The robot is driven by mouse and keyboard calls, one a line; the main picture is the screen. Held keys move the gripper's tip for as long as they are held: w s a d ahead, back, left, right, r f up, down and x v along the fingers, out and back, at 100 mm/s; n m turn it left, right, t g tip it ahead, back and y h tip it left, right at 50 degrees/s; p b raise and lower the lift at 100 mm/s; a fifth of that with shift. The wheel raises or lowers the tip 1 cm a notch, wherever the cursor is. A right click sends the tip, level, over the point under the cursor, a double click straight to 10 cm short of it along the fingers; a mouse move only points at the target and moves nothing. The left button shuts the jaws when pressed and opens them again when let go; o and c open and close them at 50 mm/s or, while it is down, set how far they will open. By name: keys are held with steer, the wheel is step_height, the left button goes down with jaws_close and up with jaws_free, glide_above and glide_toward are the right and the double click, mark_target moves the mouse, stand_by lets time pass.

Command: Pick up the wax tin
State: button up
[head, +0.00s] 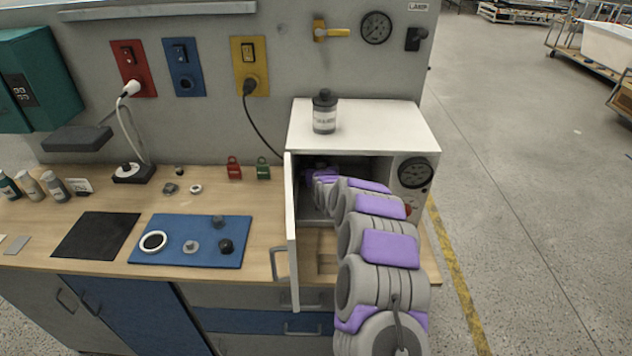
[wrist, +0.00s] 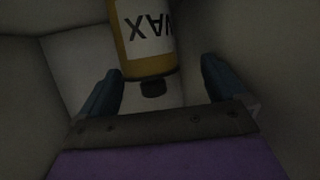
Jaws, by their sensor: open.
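The wax tin (wrist: 146,62) shows at the top centre of the wrist view. It is amber with a white label reading WAX upside down and a dark cap at its lower end. My gripper (wrist: 161,70) is open, with one blue finger on each side of the tin's capped end. I cannot tell whether either finger touches it. In the head view my arm reaches into the open white cabinet (head: 362,126), and the tin and fingertips are hidden there.
The cabinet's door (head: 291,235) stands open to the left of my arm. A grey-labelled jar (head: 324,116) stands on the cabinet top. A blue mat (head: 178,228) with small parts lies on the bench. The cabinet walls close in around my gripper.

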steer(key=w+d, duration=0.1)
steer(key=w+d+f+b, duration=0.1)
steer(key=w, duration=0.1)
steer(key=shift+w+d+f, duration=0.15)
steer(key=shift+w, duration=0.1)
steer(key=shift+w+f, duration=0.1)
steer(key=shift+w, duration=0.2)
steer(key=shift+w+a, duration=0.2)
steer(key=shift+a, duration=0.2)
steer(key=shift+w+a+f, duration=0.15)
steer(key=shift+a, duration=0.6)
steer(key=shift+d, duration=0.55)
steer(key=shift+c, duration=1.4)
steer(key=shift+d, duration=0.2)
steer(key=c, duration=0.3)
steer(key=shift+a, duration=0.55)
steer(key=c, duration=0.8)
steer(key=shift+d, duration=0.25)
steer(key=c, duration=0.4)
